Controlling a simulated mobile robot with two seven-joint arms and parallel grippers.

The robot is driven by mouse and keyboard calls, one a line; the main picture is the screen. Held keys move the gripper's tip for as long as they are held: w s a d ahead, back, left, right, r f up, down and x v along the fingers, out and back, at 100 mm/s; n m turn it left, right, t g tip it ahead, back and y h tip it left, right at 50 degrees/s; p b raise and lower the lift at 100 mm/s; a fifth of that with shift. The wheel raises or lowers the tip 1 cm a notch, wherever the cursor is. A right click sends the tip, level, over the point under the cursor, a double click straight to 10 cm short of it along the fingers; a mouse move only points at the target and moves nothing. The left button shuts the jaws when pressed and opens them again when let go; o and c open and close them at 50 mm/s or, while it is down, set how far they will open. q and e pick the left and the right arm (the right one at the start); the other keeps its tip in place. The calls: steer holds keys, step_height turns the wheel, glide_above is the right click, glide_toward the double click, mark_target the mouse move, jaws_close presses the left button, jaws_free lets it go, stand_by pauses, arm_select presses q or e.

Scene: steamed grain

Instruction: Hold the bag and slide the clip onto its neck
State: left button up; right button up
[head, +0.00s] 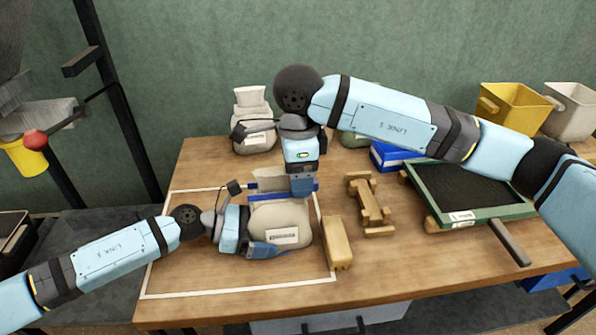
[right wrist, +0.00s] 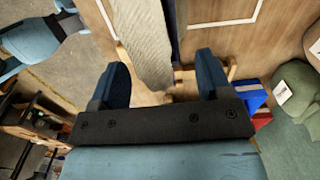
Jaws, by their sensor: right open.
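The beige bag (head: 280,222) with a white label stands inside a white outlined rectangle on the table. A blue clip (head: 256,197) lies across its neck, below the pale folded top; I cannot tell whether it is fastened. My right gripper (head: 303,190) points down at the right end of the clip. In the right wrist view its jaws (right wrist: 162,78) are apart, with the bag (right wrist: 145,40) and a dark blue strip beyond them. My left gripper (head: 262,247) is at the bag's lower left side, with one finger in front; its grip is partly hidden.
A wooden block (head: 337,243) and a wooden stand (head: 369,205) are right of the bag. A green-framed tray (head: 520,212) and a blue box (head: 385,157) lie farther right. Another bag (head: 254,140) stands behind. Yellow (head: 515,105) and white bins are at the back right.

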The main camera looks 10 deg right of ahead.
arm_select(q)
steer(key=shift+f, duration=0.1)
arm_select(e)
step_height(320, 180, up, 12)
stand_by(0.4)
arm_select(q)
steer(key=o, duration=0.4)
